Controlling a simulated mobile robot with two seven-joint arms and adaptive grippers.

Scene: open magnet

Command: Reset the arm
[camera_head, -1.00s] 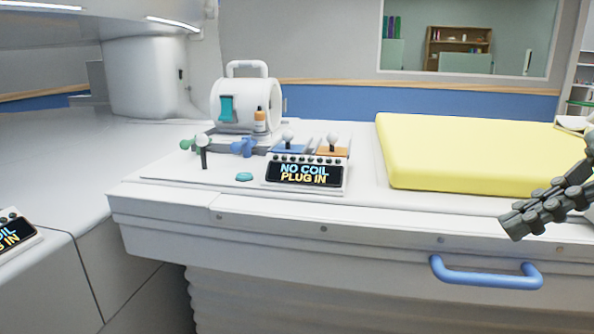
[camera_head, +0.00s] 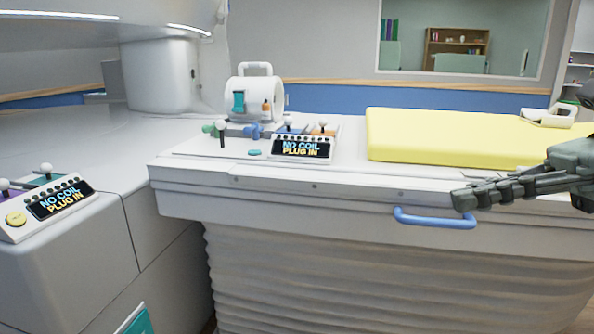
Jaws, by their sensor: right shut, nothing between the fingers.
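My right gripper (camera_head: 472,197) comes in from the right edge in the head view, its dark green-grey fingers shut and empty. It shows in front of the bed's side, above and right of the blue handle (camera_head: 435,217); I cannot tell whether it is clear of the bed edge. My left gripper is out of view.
The white patient bed (camera_head: 270,177) carries a yellow pad (camera_head: 440,139), a white head coil (camera_head: 254,99) and a "NO COIL PLUG IN" panel (camera_head: 301,148). A second such panel (camera_head: 58,199) stands at the left. A window (camera_head: 465,38) is behind.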

